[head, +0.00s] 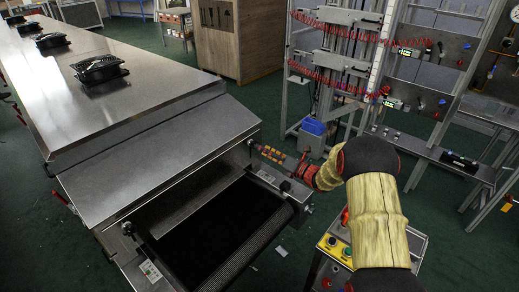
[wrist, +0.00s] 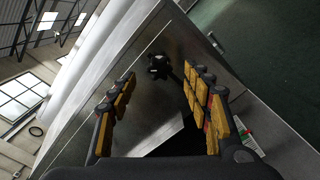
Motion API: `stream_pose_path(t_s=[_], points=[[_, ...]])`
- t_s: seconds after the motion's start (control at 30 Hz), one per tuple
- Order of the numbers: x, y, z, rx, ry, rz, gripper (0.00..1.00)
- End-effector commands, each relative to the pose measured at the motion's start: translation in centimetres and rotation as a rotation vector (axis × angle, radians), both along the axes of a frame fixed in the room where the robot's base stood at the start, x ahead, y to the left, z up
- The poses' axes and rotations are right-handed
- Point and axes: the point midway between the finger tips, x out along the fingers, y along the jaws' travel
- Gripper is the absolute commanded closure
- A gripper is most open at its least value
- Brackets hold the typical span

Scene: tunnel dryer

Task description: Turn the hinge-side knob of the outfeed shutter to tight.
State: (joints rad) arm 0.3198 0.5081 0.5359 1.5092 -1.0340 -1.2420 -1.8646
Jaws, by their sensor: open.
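The outfeed shutter (head: 160,165) is the sloped metal panel at the near end of the long steel dryer, above the dark conveyor belt (head: 215,235). A dark knob (head: 250,143) sits at its right end in the head view. Another dark knob (head: 128,229) sits at its left end. My gripper (head: 264,151) is open just right of the right-end knob. In the wrist view a black knob (wrist: 158,66) stands on a metal plate ahead, between my open fingers (wrist: 158,90) and apart from them. I cannot tell how tight either knob is, or which is hinge-side.
A side rail with a small dark fitting (head: 285,186) lies right of the belt, below my gripper. A yellow control box (head: 338,247) with buttons stands at the lower right. Metal racks with red coiled hoses (head: 340,30) stand behind. Green floor is open between.

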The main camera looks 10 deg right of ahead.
Motion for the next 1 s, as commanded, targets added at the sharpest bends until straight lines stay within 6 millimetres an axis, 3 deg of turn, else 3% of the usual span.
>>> stream_pose_path(t_s=[0.23,0.6,1.0], points=[[2.4,1.8,-0.1,0.002,0.001,0.0,0.51],[2.9,2.1,0.0,0.002,0.001,-0.001,0.51],[2.8,2.1,0.0,0.002,0.002,-0.001,0.73]])
